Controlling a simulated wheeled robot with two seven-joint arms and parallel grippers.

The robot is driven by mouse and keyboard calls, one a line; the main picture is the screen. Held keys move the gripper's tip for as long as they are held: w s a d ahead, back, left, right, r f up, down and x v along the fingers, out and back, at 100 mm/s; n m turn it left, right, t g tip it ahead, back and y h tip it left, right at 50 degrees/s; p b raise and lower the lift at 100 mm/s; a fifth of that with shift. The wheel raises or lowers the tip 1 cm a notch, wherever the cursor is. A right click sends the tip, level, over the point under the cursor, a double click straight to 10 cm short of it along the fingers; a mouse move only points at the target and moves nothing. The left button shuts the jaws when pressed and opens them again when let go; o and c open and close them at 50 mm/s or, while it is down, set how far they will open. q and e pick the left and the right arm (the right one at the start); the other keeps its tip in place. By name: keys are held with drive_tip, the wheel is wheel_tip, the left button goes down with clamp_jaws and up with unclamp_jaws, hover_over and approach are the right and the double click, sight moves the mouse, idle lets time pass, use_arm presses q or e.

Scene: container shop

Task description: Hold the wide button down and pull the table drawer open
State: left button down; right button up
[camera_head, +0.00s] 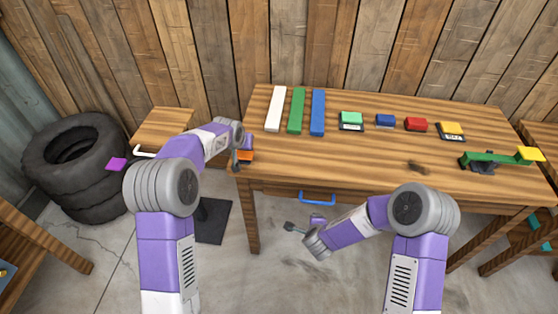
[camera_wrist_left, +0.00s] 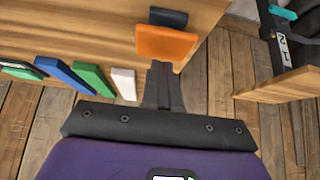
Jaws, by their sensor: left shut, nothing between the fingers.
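The wide orange button (camera_head: 246,156) sits at the left end of the table top. The table drawer (camera_head: 346,197) looks closed under the table's front edge, with a blue handle (camera_head: 317,198). My right gripper (camera_head: 291,228) is below and left of the handle, apart from it; its jaw opening is too small to judge.
White, green and blue bars (camera_head: 297,110) lie at the back left of the table (camera_head: 360,160). Several small coloured blocks (camera_head: 415,124) stand right of them. A green lever piece (camera_head: 492,159) is at the right end. Tires (camera_head: 75,165) are stacked on the left. The table's front middle is clear.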

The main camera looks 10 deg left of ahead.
sight(318, 202)
idle(0.4)
use_arm(q)
drive_tip(key=shift+f, duration=1.4)
use_arm(e)
drive_tip(key=shift+d+f, duration=0.15)
drive_tip(key=shift+d, duration=0.05)
drive_tip(key=c, duration=0.6)
drive_tip(key=shift+d+f+t, duration=0.25)
drive_tip(key=shift+t, duration=0.25)
drive_tip(key=shift+c, duration=0.5)
use_arm(q)
drive_tip(key=shift+s, duration=0.1)
use_arm(e)
drive_tip(key=w+t, duration=0.2)
drive_tip(key=w, duration=0.1)
drive_tip(key=w+t, duration=0.2)
drive_tip(key=w, duration=0.1)
drive_tip(key=w+t, duration=0.3)
drive_tip(key=w, duration=0.1)
drive_tip(key=shift+a+r, duration=0.25)
drive_tip(key=shift+r, duration=0.15)
